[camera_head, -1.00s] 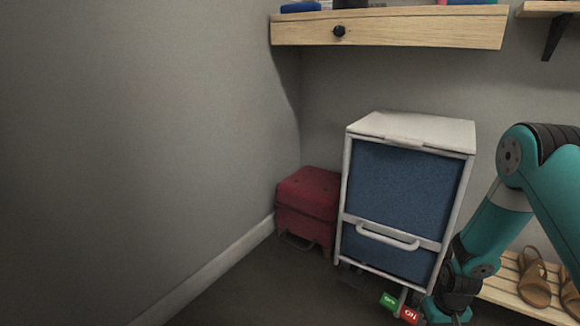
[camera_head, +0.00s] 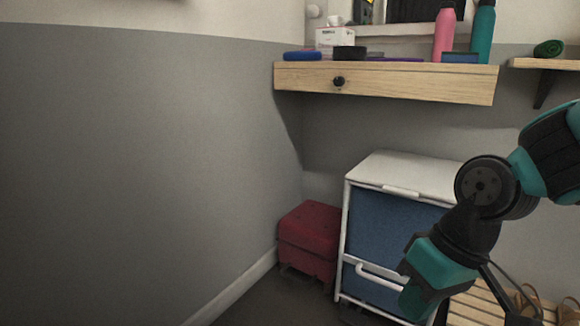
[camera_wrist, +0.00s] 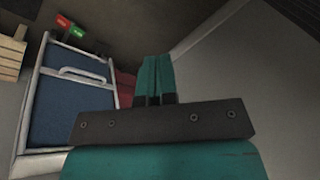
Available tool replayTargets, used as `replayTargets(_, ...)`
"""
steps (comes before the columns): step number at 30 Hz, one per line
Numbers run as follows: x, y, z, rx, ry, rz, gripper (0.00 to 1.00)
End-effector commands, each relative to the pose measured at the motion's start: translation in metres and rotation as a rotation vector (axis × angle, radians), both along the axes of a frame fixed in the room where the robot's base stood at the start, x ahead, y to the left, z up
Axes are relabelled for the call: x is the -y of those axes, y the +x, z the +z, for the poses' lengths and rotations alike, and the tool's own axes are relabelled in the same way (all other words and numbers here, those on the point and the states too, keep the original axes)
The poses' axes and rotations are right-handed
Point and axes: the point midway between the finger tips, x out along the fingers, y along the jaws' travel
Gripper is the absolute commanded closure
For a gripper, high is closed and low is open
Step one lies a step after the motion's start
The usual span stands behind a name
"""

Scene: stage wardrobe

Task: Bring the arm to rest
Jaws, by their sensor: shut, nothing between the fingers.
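My gripper (camera_wrist: 154,62) shows in the wrist view with its two teal fingers together, shut and empty. It points out over the floor, in front of the blue and white cabinet. In the head view my arm is bent at the right and covers the right part of the cabinet. The fingertips cannot be made out there.
The white-framed cabinet (camera_head: 393,218) with blue fronts stands beside a red padded stool (camera_head: 310,231). A wooden drawer shelf (camera_head: 420,84) above holds bottles and small items. A slatted wooden rack (camera_head: 481,306) with sandals is low at right. Grey wall fills the left.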

Motion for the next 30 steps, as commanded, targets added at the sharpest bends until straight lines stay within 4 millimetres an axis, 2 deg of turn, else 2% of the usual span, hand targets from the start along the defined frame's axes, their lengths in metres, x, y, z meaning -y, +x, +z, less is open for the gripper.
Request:
replayTargets(1, -0.005, -0.017, 0.021, 0.012, 0.009, 0.033, 1.0)
replayTargets(3, -0.011, -0.038, 0.038, 0.018, 0.02, 0.077, 1.0)
replayTargets(10, -0.019, -0.101, 0.079, 0.037, 0.042, 0.2, 1.0)
replayTargets(20, -0.018, -0.095, 0.162, 0.032, 0.041, 0.189, 1.0)
replayTargets(30, -0.018, -0.095, 0.288, 0.032, 0.04, 0.188, 1.0)
